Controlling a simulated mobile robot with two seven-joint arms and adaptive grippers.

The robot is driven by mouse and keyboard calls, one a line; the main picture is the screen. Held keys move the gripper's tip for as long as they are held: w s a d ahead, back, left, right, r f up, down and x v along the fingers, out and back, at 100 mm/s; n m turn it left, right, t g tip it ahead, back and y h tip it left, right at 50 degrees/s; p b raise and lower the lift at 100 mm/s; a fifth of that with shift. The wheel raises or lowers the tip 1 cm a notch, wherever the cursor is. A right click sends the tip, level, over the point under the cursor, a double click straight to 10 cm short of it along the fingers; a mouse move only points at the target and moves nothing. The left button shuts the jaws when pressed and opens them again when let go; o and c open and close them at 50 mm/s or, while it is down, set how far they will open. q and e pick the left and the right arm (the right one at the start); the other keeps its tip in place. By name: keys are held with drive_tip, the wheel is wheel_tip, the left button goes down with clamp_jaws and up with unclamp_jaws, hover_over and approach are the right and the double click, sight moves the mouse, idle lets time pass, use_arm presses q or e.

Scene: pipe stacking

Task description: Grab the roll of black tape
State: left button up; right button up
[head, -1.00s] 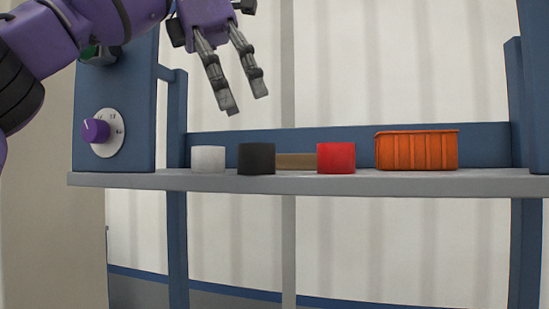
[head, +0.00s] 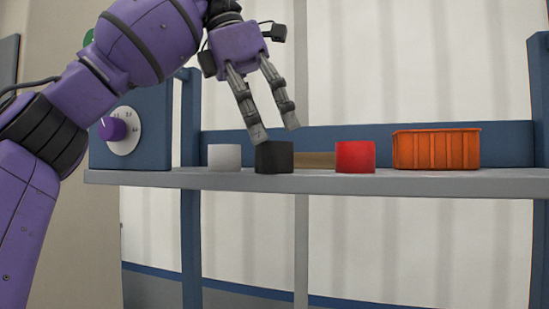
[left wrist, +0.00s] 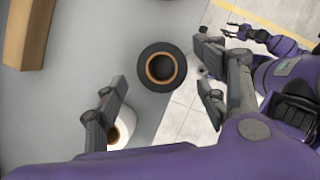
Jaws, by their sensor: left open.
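The roll of black tape (head: 274,158) stands upright on its flat side on the grey shelf, near the front edge, between a white roll (head: 224,157) and a red roll (head: 355,157). My left gripper (head: 275,131) is open and empty, pointing down just above the black roll, one fingertip overlapping its top edge in the head view. In the left wrist view the black roll (left wrist: 143,68), with a brown core, lies between the spread fingers. I cannot tell whether they touch it. My right gripper (left wrist: 232,24) shows small at the top right there, fingers apart and empty.
An orange bin (head: 437,149) stands on the shelf (head: 400,182) at the right. A tan block (head: 315,160) lies behind the rolls. A blue box with a purple knob (head: 112,129) is at the left. The white roll (left wrist: 120,132) is close by the left finger.

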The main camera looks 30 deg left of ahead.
use_arm(q)
drive_tip(key=shift+x, duration=1.1)
drive_tip(key=c, duration=1.3)
drive_tip(key=shift+o, duration=0.2)
drive_tip(key=shift+r, duration=0.1)
